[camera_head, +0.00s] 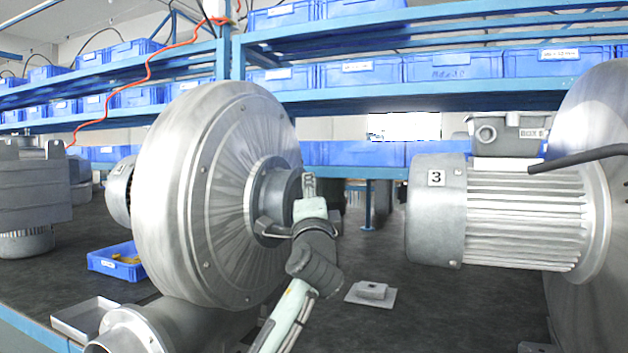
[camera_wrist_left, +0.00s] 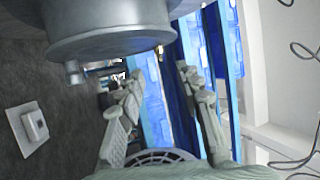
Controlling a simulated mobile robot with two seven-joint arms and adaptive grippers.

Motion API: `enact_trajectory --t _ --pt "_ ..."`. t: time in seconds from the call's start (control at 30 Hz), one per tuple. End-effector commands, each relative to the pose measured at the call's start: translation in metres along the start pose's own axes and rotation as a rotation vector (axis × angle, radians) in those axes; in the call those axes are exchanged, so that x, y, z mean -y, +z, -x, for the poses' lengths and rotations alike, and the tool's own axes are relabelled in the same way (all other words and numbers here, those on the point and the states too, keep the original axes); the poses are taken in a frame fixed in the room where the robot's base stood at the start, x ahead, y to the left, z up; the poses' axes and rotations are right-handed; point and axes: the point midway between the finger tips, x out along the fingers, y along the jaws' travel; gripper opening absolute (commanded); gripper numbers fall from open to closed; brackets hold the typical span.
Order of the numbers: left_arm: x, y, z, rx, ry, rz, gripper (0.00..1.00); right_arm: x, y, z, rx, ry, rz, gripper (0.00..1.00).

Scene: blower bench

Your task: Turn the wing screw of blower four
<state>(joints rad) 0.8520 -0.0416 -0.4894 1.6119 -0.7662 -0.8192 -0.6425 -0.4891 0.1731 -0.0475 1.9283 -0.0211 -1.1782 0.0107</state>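A large round metal blower (camera_head: 215,195) stands left of centre in the head view, with a short inlet collar (camera_head: 275,200) on its face. No number four shows on it. My left gripper (camera_head: 309,184) is just right of the collar. In the left wrist view its two fingers (camera_wrist_left: 160,72) are apart, with nothing between them. A metal cylinder (camera_wrist_left: 110,35) hangs close above the fingers there. A small metal stub (camera_wrist_left: 74,72) sticks out at its lower left; I cannot tell whether it is the wing screw. My right gripper is out of view.
A motor marked 3 (camera_head: 437,210) stands at right. A white plate with a small block (camera_head: 371,293) lies on the dark bench (camera_head: 420,315). A blue bin (camera_head: 118,262) sits behind the blower at left. Blue shelves (camera_head: 350,98) with bins run behind.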

Motion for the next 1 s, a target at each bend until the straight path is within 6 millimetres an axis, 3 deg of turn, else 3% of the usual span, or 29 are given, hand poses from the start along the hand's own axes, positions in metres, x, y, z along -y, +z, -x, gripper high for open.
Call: enact_trajectory --t 0.3,0.7,1.0 --pt "0.002 0.0 -0.05 0.001 -0.001 -0.002 0.35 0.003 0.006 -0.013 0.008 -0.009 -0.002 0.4" --pt "0.001 0.0 -0.06 0.0 0.0 0.0 0.35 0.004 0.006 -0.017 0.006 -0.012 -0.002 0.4" --pt "0.0 0.0 -0.06 0.001 0.0 0.0 0.0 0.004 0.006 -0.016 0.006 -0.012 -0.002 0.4"
